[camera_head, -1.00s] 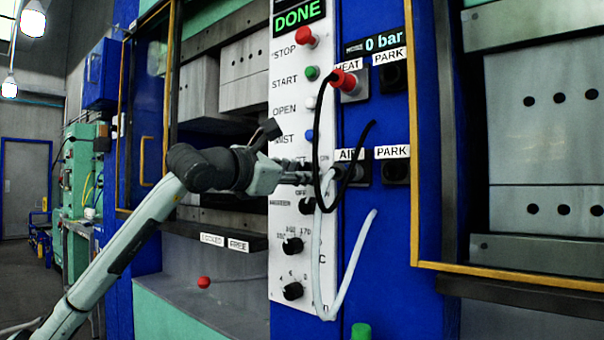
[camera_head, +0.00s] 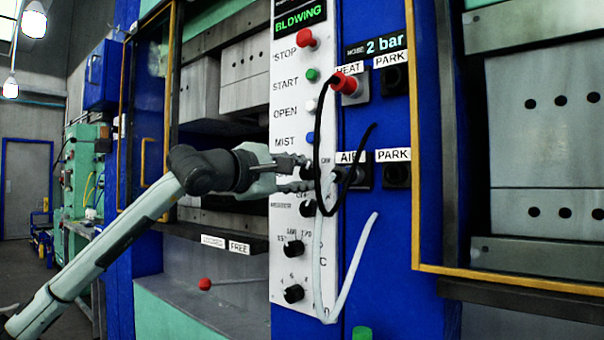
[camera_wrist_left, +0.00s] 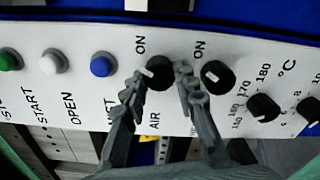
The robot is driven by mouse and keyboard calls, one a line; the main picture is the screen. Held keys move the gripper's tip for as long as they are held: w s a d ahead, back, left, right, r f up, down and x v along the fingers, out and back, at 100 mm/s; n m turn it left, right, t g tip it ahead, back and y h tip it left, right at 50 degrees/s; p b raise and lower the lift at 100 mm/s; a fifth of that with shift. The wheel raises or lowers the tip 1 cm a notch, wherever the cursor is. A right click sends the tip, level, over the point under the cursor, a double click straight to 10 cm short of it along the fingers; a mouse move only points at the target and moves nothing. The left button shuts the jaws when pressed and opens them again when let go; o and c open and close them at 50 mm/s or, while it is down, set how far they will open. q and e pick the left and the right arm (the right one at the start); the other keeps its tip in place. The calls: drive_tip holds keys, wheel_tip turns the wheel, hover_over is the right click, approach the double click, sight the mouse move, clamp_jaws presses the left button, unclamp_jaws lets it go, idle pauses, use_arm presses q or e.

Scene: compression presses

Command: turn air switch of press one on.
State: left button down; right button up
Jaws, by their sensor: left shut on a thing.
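The air switch is a round black knob (camera_wrist_left: 160,75) with a pale mark, set in the white control panel (camera_wrist_left: 75,88) between the words AIR and ON in the left wrist view. My left gripper (camera_wrist_left: 162,80) has one finger on each side of this knob and is shut on it. In the head view the left gripper (camera_head: 306,174) is at the panel, and its fingers and a black cable partly hide the knob. My right gripper is not in view.
A second black knob (camera_wrist_left: 218,75) sits close beside the gripper. Stop (camera_head: 306,38), start (camera_head: 312,74) and mist (camera_head: 311,138) buttons are above. A red-ended plug (camera_head: 345,84), black cable and pale hose (camera_head: 354,270) hang at the panel's right.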

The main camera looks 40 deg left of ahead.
use_arm(q)
drive_tip(key=shift+m, duration=0.3)
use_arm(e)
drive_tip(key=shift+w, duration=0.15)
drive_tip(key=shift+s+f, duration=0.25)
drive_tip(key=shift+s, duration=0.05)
use_arm(q)
drive_tip(key=c, duration=1.2)
unclamp_jaws()
drive_tip(key=shift+s, duration=0.15)
drive_tip(key=s, duration=0.3)
drive_tip(key=shift+s+a+f, duration=0.1)
drive_tip(key=shift+s+a, duration=0.3)
drive_tip(key=shift+s+d, duration=0.15)
drive_tip(key=shift+s, duration=0.2)
approach(301, 174)
drive_tip(key=s, duration=0.2)
drive_tip(key=shift+s+d, duration=0.25)
drive_tip(key=shift+d, duration=0.05)
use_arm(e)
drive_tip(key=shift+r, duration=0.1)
